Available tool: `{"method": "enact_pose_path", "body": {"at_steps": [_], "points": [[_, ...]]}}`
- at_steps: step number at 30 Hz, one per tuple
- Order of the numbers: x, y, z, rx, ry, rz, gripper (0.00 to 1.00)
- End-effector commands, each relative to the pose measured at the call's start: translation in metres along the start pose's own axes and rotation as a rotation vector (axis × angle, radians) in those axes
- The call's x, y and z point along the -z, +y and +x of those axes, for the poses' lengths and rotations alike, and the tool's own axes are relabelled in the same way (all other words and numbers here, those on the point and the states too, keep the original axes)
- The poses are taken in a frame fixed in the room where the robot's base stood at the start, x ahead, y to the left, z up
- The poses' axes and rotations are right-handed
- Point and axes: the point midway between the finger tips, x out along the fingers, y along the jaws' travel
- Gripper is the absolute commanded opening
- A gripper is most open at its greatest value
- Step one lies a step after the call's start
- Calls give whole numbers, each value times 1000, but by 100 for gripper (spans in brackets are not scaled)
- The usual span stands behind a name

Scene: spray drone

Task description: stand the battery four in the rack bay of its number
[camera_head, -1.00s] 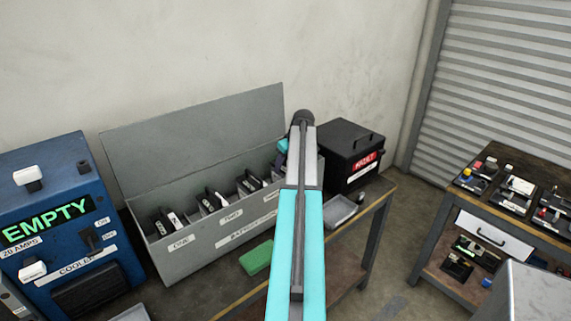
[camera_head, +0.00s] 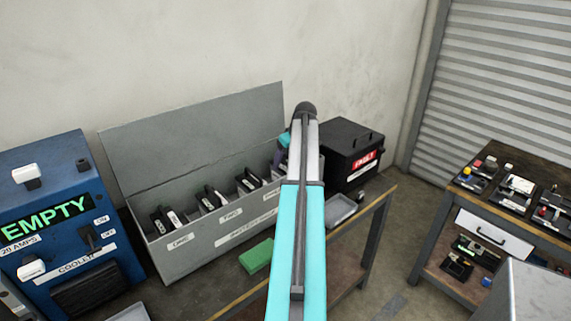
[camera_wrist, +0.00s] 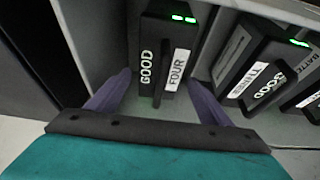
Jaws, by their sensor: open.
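Battery four (camera_wrist: 166,62) is a black block with "GOOD" and "FOUR" labels and two green lights. In the wrist view it stands in the end bay of the grey rack, beside battery three (camera_wrist: 262,75). My gripper (camera_wrist: 158,82) is open, with one purple finger on each side of battery four and gaps visible between fingers and battery. In the head view the grey battery rack (camera_head: 205,250) stands on the bench, and my arm hides its right end and the label of the bay there. My gripper (camera_head: 285,140) shows only partly behind the arm.
A blue charger (camera_head: 60,225) reading "EMPTY" stands left of the rack. A black "FAULT" box (camera_head: 345,150) stands to its right. Several batteries stand in the other bays.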

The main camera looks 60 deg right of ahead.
Motion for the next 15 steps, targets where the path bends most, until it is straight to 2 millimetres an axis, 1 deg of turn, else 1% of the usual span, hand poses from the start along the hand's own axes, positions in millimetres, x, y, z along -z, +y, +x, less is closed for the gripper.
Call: {"method": "enact_pose_path", "body": {"at_steps": [15], "points": [[0, 0, -68, -1, 1, 0, 73]]}}
